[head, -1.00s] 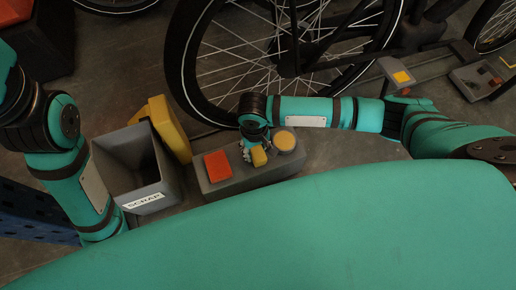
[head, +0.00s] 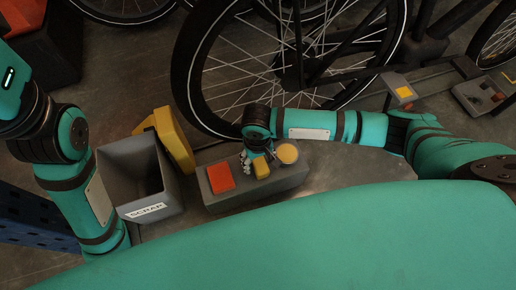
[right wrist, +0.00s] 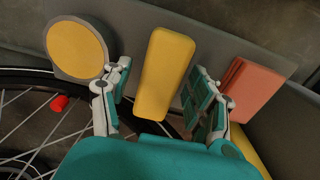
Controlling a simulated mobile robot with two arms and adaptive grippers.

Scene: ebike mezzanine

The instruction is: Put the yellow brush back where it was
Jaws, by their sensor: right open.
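The yellow brush (head: 261,168) shows as a plain yellow block on the grey holder (head: 296,178), between a red block (head: 220,178) and a round yellow disc (head: 287,153). My right gripper (head: 259,157) is at the brush, reaching over the holder from behind. In the right wrist view the brush (right wrist: 166,73) stands between the two spread fingers of my right gripper (right wrist: 163,90). A gap shows on each side of it. The brush's underside is hidden. My left arm shows at the left of the head view, but its gripper does not.
A grey scrap bin (head: 150,208) stands left of the holder, with a yellow object (head: 174,140) behind it. A bicycle wheel (head: 190,85) stands close behind the holder. A grey block with a yellow square (head: 403,91) is at the back right.

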